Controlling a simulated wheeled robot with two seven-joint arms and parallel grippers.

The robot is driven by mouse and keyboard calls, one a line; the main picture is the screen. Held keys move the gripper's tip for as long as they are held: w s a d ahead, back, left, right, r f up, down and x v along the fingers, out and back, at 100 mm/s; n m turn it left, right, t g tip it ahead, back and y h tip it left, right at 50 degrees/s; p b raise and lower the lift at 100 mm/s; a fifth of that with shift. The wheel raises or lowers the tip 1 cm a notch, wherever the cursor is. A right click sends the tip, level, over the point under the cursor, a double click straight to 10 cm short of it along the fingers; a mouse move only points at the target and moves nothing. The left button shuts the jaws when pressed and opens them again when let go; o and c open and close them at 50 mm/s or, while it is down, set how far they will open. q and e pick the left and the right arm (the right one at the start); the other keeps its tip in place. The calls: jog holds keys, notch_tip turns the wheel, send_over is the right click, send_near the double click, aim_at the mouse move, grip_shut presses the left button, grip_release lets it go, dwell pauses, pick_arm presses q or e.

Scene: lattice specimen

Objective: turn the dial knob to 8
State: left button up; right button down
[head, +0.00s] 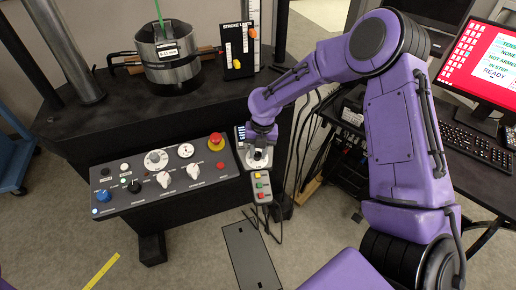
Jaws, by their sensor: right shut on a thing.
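My right gripper (261,148) reaches down to a small grey dial unit (250,165) at the right end of the control console. It is shut on the dial knob (258,159), which is mostly hidden by the fingers. The number that the knob points to cannot be read. A small dark display (240,132) stands just behind the gripper. My left gripper is not in view.
The sloped console (128,200) carries white knobs, a blue knob (103,195) and a red emergency button (216,141). A pendant (262,187) with coloured buttons hangs below the dial unit. A monitor (480,62) and keyboard (470,142) are at right.

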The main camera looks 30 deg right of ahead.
jog(key=m+p, duration=0.1)
jog(key=m, duration=0.1)
jog(key=shift+d+r+m+y+p, duration=0.1)
jog(key=shift+r+m+y+p, duration=0.1)
jog(key=shift+m+y+p, duration=0.15)
jog(key=m+t+p, duration=0.1)
jog(key=m, duration=0.2)
jog(key=shift+f+m+y+p, duration=0.1)
jog(key=shift+m+y+p, duration=0.15)
jog(key=shift+p, duration=0.05)
jog(key=m+t+p, duration=0.1)
jog(key=m, duration=0.2)
jog(key=shift+s, duration=0.15)
jog(key=shift+f+m+t+p, duration=0.1)
jog(key=shift+m+t+p, duration=0.45)
jog(key=shift+m, duration=1.45)
jog(key=c, duration=0.9)
grip_release()
jog(key=shift+s, duration=0.1)
jog(key=v, duration=1)
jog(key=shift+d+b, duration=0.1)
jog(key=shift+b, duration=0.2)
